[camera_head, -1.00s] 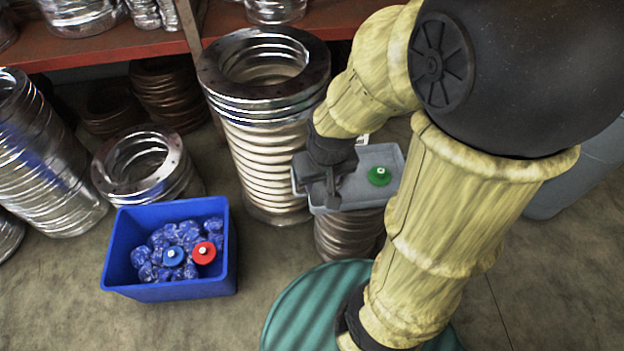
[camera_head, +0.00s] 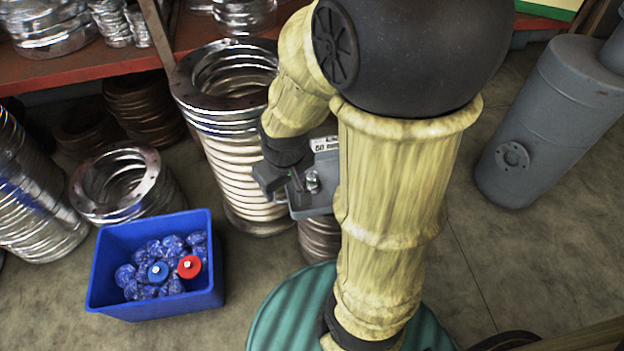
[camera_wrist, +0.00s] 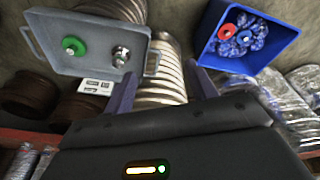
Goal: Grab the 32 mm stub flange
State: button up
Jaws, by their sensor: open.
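A grey tray (camera_head: 300,212) stands on a stack of rings, partly hidden by my arm. A shiny metal fitting (camera_head: 312,181) sits in it; in the wrist view the fitting (camera_wrist: 121,56) is beside a green disc with a pale stub (camera_wrist: 73,46). The arm hides the green disc in the head view. A blue disc (camera_head: 158,272) and a red disc (camera_head: 190,266) lie in the blue bin. I cannot tell which piece is the 32 mm one. My gripper (camera_head: 287,187) is open and empty by the tray's left side; its fingers (camera_wrist: 163,88) show apart in the wrist view.
The blue bin (camera_head: 215,250) holds several crumpled blue lumps. A tall bellows column (camera_head: 232,150) stands close behind my gripper. A label (camera_head: 326,145) is at the tray's back. A grey tank (camera_head: 540,120) stands at right, with clear floor (camera_head: 480,265) in front.

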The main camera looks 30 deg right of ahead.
jog(key=w+d+f+n+g+p, duration=0.2)
jog(key=w+d+n+p, duration=0.7)
jog(key=n, duration=1.2)
jog(key=w+d, duration=0.1)
jog(key=d, duration=0.3)
jog(key=shift+w+n+p, duration=0.3)
jog(key=shift+w+n, duration=0.1)
jog(key=shift+s+f, duration=0.1)
jog(key=shift+f, duration=0.05)
